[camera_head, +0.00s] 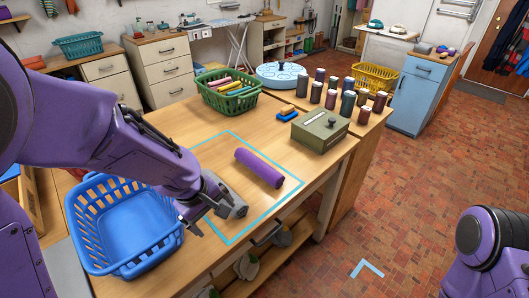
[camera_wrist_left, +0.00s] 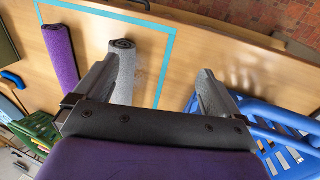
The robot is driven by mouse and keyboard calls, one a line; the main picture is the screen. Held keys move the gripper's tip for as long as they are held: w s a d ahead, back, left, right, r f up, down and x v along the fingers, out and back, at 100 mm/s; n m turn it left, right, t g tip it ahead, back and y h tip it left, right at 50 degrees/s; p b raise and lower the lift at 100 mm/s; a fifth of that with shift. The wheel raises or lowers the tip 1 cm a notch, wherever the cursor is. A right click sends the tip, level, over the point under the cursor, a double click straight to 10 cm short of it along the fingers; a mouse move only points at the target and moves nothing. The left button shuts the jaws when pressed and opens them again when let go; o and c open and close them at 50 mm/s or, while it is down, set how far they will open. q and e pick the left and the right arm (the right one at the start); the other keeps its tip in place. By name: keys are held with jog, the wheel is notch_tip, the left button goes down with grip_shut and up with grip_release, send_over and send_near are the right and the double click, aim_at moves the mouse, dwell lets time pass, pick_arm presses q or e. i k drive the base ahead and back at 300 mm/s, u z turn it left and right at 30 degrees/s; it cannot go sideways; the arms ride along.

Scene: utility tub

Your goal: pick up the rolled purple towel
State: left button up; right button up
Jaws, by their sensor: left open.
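The rolled purple towel (camera_head: 259,168) lies on the wooden table inside a light-blue outlined square. It also shows at the left of the left wrist view (camera_wrist_left: 62,55). A rolled grey towel (camera_head: 238,207) lies nearer to me; in the wrist view this grey roll (camera_wrist_left: 123,70) is beside one finger, and I cannot tell whether they touch. My left gripper (camera_head: 210,211) is open over the square's near left part. The purple towel is outside the jaws. My right gripper is out of view.
A blue basket (camera_head: 128,262) stands close to the left gripper. A green basket (camera_head: 228,103) of rolled cloths, a blue-and-yellow sponge (camera_head: 287,112) and a green box (camera_head: 320,131) stand farther back. Several dark cylinders (camera_head: 331,99) stand beyond. Bare table surrounds the purple towel.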

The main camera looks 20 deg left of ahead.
aim_at(273, 177)
jog(key=i, duration=0.9)
